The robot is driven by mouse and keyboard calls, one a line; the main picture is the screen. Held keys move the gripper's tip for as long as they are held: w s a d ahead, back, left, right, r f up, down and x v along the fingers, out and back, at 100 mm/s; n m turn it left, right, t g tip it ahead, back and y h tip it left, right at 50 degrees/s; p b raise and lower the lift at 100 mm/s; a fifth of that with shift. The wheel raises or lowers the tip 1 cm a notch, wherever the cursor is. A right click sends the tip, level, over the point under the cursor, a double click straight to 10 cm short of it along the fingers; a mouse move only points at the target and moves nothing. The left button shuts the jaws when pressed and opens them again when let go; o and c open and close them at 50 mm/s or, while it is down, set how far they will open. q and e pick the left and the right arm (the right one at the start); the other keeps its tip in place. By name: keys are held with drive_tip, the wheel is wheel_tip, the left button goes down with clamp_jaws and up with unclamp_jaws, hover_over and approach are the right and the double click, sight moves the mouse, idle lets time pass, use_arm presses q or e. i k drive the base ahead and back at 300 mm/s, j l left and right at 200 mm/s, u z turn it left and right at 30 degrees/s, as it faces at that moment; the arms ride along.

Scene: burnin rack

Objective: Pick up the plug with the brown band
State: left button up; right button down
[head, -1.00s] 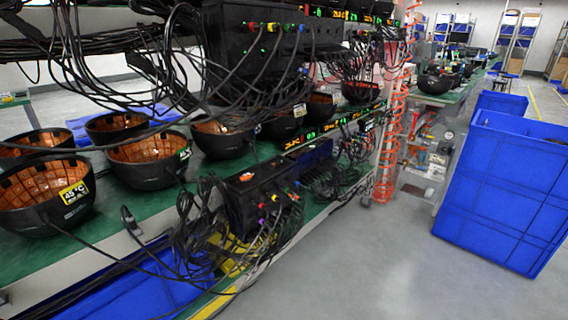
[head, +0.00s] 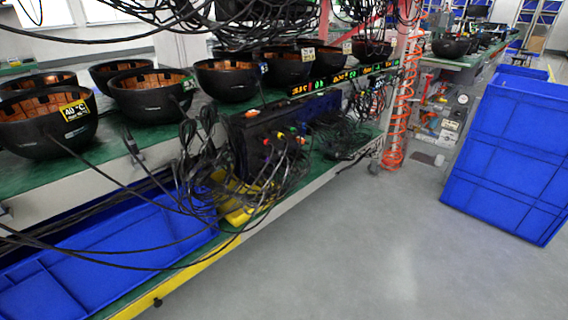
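I cannot pick out a plug with a brown band in the head view. A dark plug (head: 132,145) on a cable sticks up at the front edge of the green shelf; no band colour can be made out on it. A tangle of black cables (head: 195,190) hangs in front of the rack's lower level, and their ends are too small to tell apart. A black box (head: 250,143) with coloured connectors in its front stands beside the tangle. Neither of my grippers is in view.
Several black bowls (head: 150,103) with copper-coloured insides stand on the green shelf (head: 70,173). A blue bin (head: 115,250) sits below it, crossed by loose cables. Tall blue crates (head: 508,150) stand at right. The grey floor (head: 370,240) between is clear.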

sight(279, 105)
drive_tip(key=i+l+u, duration=0.3)
drive_tip(key=i+l, duration=0.15)
drive_tip(key=l, duration=0.15)
drive_tip(key=i+l+u, duration=0.15)
drive_tip(key=l, duration=0.15)
drive_tip(key=i+l+u, duration=0.15)
drive_tip(key=l, duration=0.2)
drive_tip(key=i+l+u, duration=0.15)
drive_tip(key=l, duration=0.2)
drive_tip(key=i, duration=0.05)
